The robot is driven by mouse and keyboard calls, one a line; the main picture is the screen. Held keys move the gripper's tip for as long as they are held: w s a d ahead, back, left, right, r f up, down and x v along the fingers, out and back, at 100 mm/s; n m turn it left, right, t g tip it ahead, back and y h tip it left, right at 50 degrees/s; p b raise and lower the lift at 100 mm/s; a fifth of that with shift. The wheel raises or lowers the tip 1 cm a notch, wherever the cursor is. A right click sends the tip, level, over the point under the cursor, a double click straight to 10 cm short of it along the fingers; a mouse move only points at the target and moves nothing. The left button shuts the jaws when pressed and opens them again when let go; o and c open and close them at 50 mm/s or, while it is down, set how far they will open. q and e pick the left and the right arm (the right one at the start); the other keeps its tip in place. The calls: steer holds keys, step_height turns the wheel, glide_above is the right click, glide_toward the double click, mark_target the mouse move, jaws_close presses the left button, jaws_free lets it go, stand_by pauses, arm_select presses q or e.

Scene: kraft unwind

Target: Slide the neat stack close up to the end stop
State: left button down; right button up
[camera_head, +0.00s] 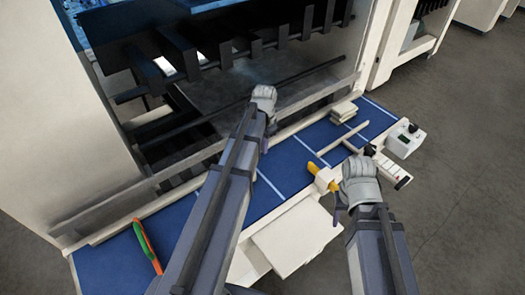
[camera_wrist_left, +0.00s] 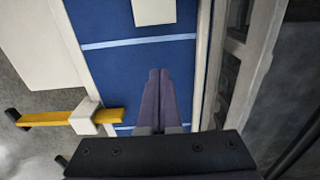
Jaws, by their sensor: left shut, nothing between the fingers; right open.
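A small cream stack (camera_head: 343,111) sits on the blue bed (camera_head: 288,165) by the machine-side rail. A cream piece (camera_wrist_left: 153,12) tops the left wrist view, cut by the frame; my left arm seems to cover it in the head view. I cannot tell which is the neat stack. A slim cream bar (camera_head: 345,137) lies across the bed, possibly the end stop. My left gripper (camera_wrist_left: 160,72) is shut and empty over bare blue bed, apart from the cream piece. My right gripper (camera_head: 341,212) is open near the front edge, its fingers partly hidden.
A yellow bar (camera_head: 318,172) with a cream block stands at the front edge, close to my right gripper. A grey-white control box (camera_head: 405,139) stands at the right end. A green and orange tool (camera_head: 147,246) lies at the left. The machine frame borders the back.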

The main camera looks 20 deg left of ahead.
mark_target(264, 169)
arm_select(q)
step_height(264, 169, down, 10)
steer(key=b, duration=0.9)
steer(key=shift+r, duration=0.25)
steer(key=s, duration=0.1)
steer(key=s+a, duration=0.1)
steer(key=s, duration=0.1)
steer(key=shift+s+a+r+p, duration=0.1)
steer(key=shift+a+r+p, duration=0.2)
steer(key=shift+a, duration=0.1)
steer(key=shift+s+a, duration=0.1)
steer(key=shift+s, duration=0.05)
